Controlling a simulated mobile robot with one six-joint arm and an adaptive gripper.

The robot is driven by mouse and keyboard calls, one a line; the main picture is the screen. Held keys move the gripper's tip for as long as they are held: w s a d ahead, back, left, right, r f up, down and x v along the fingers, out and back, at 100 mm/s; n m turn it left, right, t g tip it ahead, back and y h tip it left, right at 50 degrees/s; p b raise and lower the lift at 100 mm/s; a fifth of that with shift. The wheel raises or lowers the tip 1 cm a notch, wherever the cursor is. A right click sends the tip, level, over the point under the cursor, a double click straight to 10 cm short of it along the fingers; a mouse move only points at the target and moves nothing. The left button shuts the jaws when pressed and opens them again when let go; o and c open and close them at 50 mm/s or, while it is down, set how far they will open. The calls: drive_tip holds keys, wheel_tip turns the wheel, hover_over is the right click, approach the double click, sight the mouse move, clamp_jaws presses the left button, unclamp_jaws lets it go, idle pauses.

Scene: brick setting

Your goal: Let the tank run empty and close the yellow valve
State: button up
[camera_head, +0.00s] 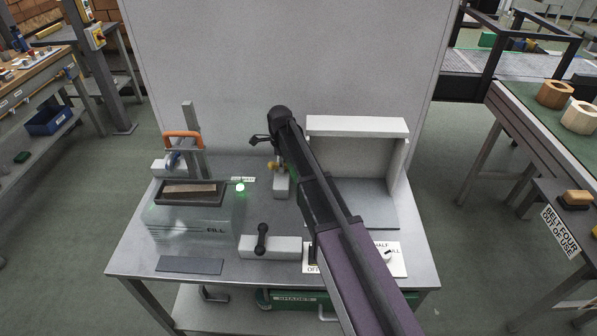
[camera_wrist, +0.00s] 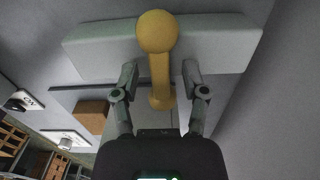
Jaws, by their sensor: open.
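The yellow valve handle (camera_wrist: 157,32) fills the upper middle of the wrist view, a round knob on a stem in front of a pale grey block (camera_wrist: 225,45). My gripper (camera_wrist: 160,70) is open, with one finger on each side of the stem and gaps between. In the head view my gripper (camera_head: 260,140) is at the back of the table, and a small yellow part (camera_head: 272,165) shows just below it. The tank (camera_head: 190,228), a pale see-through box marked FILL, stands at the left. Its liquid level is not clear to me.
A grey block with a black lever (camera_head: 262,240) sits at the table's front middle. A white open-fronted housing (camera_head: 357,127) stands behind my arm. A green light (camera_head: 240,187) glows beside the tank. An orange-handled clamp (camera_head: 183,135) stands behind it. My arm partly covers a labelled plate (camera_head: 397,262).

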drive_tip(key=shift+n, duration=0.4)
